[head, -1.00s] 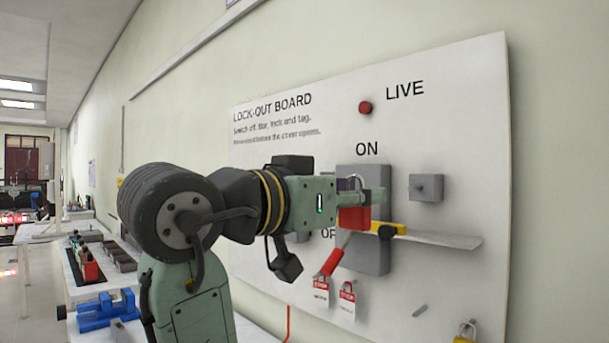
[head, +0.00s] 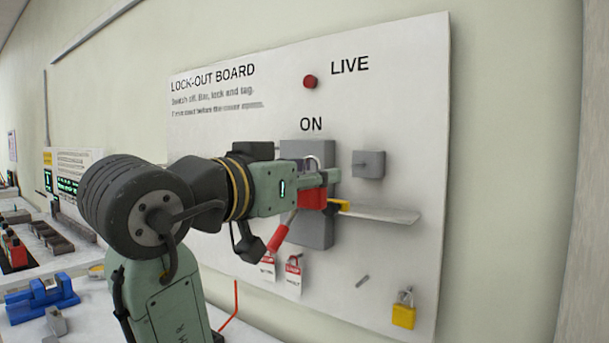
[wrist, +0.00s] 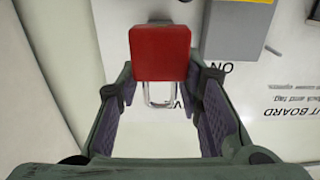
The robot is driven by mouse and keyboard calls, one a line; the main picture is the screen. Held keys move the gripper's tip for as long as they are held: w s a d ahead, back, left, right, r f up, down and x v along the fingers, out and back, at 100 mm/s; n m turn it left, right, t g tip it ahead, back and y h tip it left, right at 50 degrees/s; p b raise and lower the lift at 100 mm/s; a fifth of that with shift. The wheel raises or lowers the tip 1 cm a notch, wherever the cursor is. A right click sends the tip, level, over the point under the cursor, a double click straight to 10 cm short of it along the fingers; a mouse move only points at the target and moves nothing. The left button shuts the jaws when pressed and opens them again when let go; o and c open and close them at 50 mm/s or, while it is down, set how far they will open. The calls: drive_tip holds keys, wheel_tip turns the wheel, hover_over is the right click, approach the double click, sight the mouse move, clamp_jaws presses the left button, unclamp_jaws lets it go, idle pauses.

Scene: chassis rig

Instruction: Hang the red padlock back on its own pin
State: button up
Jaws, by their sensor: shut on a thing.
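My gripper (head: 322,182) is shut on the red padlock (head: 312,198) in front of the grey switch box on the board. In the wrist view the red padlock (wrist: 160,52) sits between the fingertips, its silver shackle (wrist: 162,94) pointing back toward the palm. In the head view the shackle stands up above the body. A short bare grey pin (head: 362,281) sticks out of the lower board, below and right of my gripper. A yellow padlock (head: 404,314) hangs to the right of that pin.
The lock-out board (head: 412,100) carries the switch box (head: 317,232), a red handle (head: 278,238) and two tags (head: 293,278). A yellow-ended metal strip (head: 385,214) juts out between my gripper and the bare pin. A small grey block (head: 368,164) sits right of the box.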

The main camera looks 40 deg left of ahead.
sight(364, 169)
drive_tip(key=shift+w+a+f+p, duration=0.1)
drive_tip(key=shift+w+a+p, duration=0.1)
drive_tip(key=shift+w, duration=2.1)
drive_tip(key=shift+w+a+f+p, duration=0.1)
drive_tip(key=shift+w+p, duration=0.15)
drive_tip(key=shift+w, duration=2.1)
drive_tip(key=shift+w+a+p, duration=0.1)
drive_tip(key=shift+w+p, duration=0.1)
drive_tip(key=shift+w, duration=2.1)
drive_tip(key=shift+s+r, duration=0.2)
drive_tip(key=shift+s, duration=1.2)
drive_tip(key=s, duration=0.6)
drive_tip(key=shift+d+b, duration=0.25)
drive_tip(key=shift+b, duration=0.05)
drive_tip(key=shift+s, duration=0.1)
